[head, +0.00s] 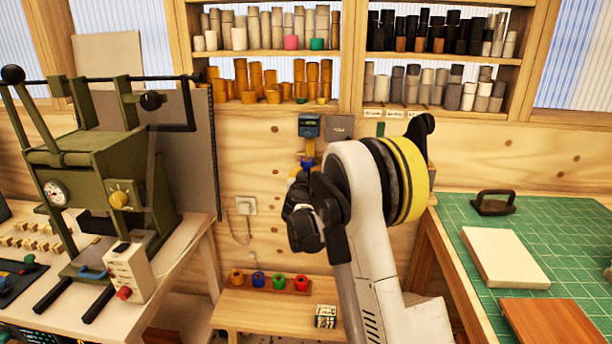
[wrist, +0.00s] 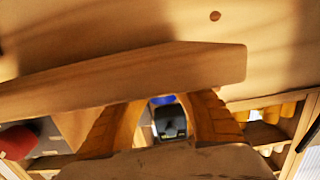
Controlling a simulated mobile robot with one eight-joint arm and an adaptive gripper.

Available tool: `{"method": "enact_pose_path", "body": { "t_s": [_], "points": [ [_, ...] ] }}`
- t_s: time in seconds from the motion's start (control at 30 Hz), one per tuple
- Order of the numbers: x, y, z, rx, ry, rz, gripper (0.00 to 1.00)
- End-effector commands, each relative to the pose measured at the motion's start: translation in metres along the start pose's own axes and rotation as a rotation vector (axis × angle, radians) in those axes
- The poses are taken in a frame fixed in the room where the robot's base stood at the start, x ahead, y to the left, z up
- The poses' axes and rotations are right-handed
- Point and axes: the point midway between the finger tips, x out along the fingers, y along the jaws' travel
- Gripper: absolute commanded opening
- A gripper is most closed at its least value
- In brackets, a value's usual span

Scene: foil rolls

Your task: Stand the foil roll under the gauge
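A small blue gauge with a display (head: 309,125) hangs on the wooden wall below the shelves. A blue part sits just under it. My gripper (head: 303,178) is just below the gauge, mostly hidden behind my wrist. In the wrist view its two ribbed orange-brown fingers stand apart, with a gap between them (wrist: 168,98). I cannot tell which roll the task means.
A low bench (head: 262,322) bears a strip of orange, blue, green and red pieces (head: 268,282) and a small box (head: 326,316). A green press (head: 105,165) stands left. A green mat (head: 540,240) lies right. A wooden board (wrist: 130,78) crosses the wrist view.

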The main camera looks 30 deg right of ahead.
Motion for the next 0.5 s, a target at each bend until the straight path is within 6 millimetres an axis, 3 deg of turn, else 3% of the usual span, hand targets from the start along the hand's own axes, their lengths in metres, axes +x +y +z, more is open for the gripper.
{"method": "enact_pose_path", "body": {
  "t_s": [0.5],
  "points": [
    [0.024, 0.0, -0.002, -0.001, 0.0, 0.0, 0.2]
  ]
}}
